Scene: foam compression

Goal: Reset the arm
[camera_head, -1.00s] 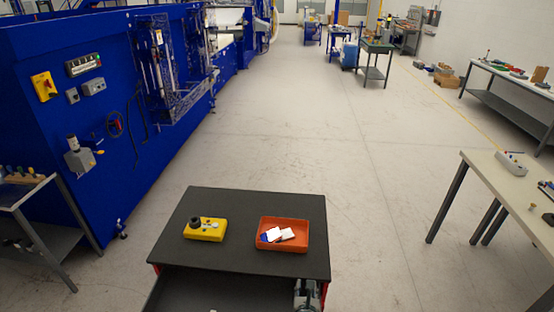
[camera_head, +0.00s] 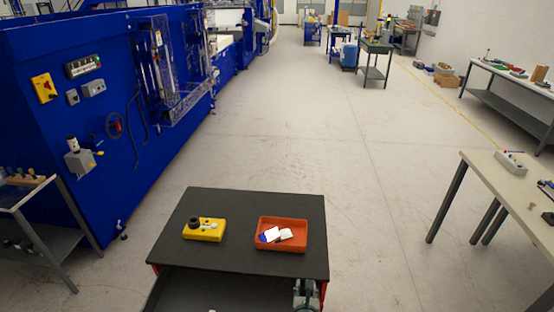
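My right gripper (camera_head: 306,295) shows only in part at the bottom edge of the head view, near the front right of the dark cart. Its fingers cannot be made out, so I cannot tell whether it is open or shut. My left gripper is not in view. On the cart top (camera_head: 260,205) sit a yellow control box (camera_head: 204,229) with a black knob and an orange-red tray (camera_head: 297,222). White and blue items (camera_head: 275,235) lie in the tray.
A large blue machine (camera_head: 75,130) stands along the left, with a small grey side table (camera_head: 40,235) before it. A pale workbench (camera_head: 505,185) stands at the right. Open floor (camera_head: 375,200) lies between the cart and the benches.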

